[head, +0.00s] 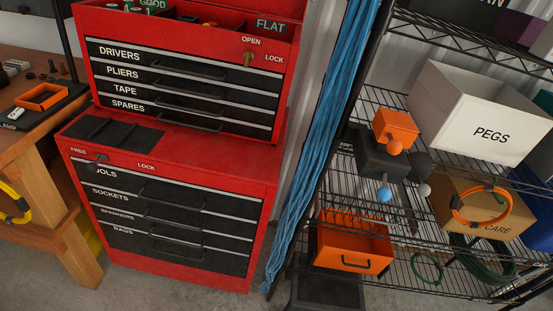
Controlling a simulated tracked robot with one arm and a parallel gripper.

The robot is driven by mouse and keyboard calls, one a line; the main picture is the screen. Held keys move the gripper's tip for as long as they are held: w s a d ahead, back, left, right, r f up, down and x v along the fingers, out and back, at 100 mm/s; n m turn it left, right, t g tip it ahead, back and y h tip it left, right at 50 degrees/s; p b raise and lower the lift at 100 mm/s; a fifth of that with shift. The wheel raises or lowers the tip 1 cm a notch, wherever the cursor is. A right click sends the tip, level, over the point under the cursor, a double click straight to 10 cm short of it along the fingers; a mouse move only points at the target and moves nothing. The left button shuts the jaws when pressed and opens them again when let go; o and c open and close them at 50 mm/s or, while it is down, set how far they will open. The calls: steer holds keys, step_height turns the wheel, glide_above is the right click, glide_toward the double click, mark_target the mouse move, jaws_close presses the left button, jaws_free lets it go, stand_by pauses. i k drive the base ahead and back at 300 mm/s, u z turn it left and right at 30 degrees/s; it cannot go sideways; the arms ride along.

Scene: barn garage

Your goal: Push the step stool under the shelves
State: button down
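The step stool appears to be the dark, flat-topped piece (325,292) low on the floor at the bottom edge, left of the front of the shelves; the frame cuts it off. The black wire shelves (375,98) stand on the right. A dark grey body with an orange block and small orange, blue and grey balls, which looks like my gripper (404,192), shows in front of the shelves, above and right of the stool. Its fingers are not clear. Nothing is visibly held.
A red tool chest (185,275) stands left. Blue strands (330,120) hang between it and the shelves. The shelves hold a white PEGS box (490,133), a cardboard CARE box (478,222) and an orange drawer box (350,245). A wooden bench (35,170) stands far left.

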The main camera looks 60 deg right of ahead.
mark_target(308, 293)
steer(key=u, duration=0.5)
steer(key=k, duration=2.45)
steer(key=z, duration=1.25)
steer(key=i, duration=1.05)
